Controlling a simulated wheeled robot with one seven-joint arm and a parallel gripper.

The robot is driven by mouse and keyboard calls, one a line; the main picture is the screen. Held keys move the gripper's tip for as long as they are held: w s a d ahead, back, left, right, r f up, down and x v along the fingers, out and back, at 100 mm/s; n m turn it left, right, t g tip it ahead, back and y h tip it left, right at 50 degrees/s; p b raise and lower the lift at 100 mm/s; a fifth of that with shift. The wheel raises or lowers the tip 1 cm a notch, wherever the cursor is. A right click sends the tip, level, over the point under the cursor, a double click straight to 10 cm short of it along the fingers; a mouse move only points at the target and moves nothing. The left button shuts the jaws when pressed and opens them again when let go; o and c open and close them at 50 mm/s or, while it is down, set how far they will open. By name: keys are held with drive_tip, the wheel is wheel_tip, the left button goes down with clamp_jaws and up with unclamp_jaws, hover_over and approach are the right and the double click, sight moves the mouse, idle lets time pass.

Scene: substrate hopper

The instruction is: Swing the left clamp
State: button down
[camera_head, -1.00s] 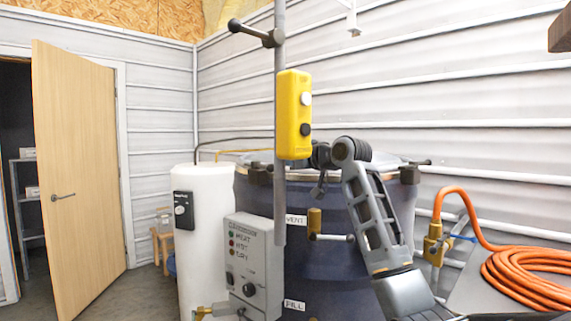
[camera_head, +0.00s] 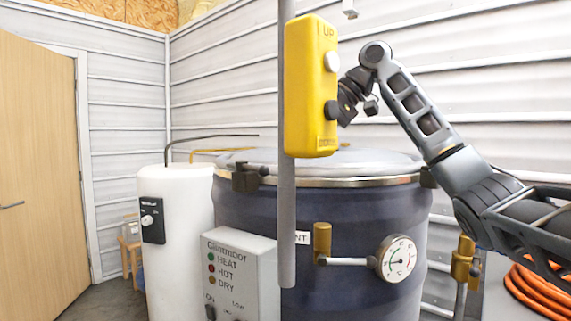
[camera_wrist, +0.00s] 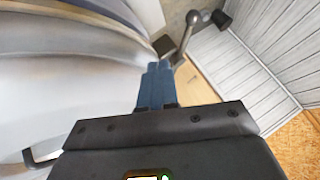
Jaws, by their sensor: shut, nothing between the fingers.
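The left clamp (camera_head: 246,178) is a dark block with a small knob on the left rim of the large dark-blue hopper (camera_head: 320,215). The wrist view shows a dark block (camera_wrist: 165,45) at the lid's rim and a metal lever with a ball end (camera_wrist: 193,20), apparently this clamp. My gripper's blue fingers (camera_wrist: 155,82) are shut and empty, close beside the lever; whether they touch it I cannot tell. In the head view my arm reaches over the lid (camera_head: 380,160), and the yellow pendant hides the gripper's end. Another dark clamp (camera_head: 428,178) sits on the right rim.
The yellow pendant (camera_head: 312,85) and a grey pole (camera_head: 287,215) stand in front of the hopper. A white tank (camera_head: 180,230) and a control box (camera_head: 240,275) are at left. A gauge (camera_head: 397,258) is on the hopper. An orange hose (camera_head: 535,285) lies at right.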

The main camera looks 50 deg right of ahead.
sight(246, 167)
drive_tip(key=w+a+f+p, duration=0.2)
drive_tip(key=w+a+f, duration=0.3)
drive_tip(key=a+f, duration=0.1)
drive_tip(key=shift+w+a+f, duration=0.25)
drive_tip(key=shift+a, duration=0.1)
idle(0.3)
drive_tip(key=shift+a, duration=0.1)
idle(0.3)
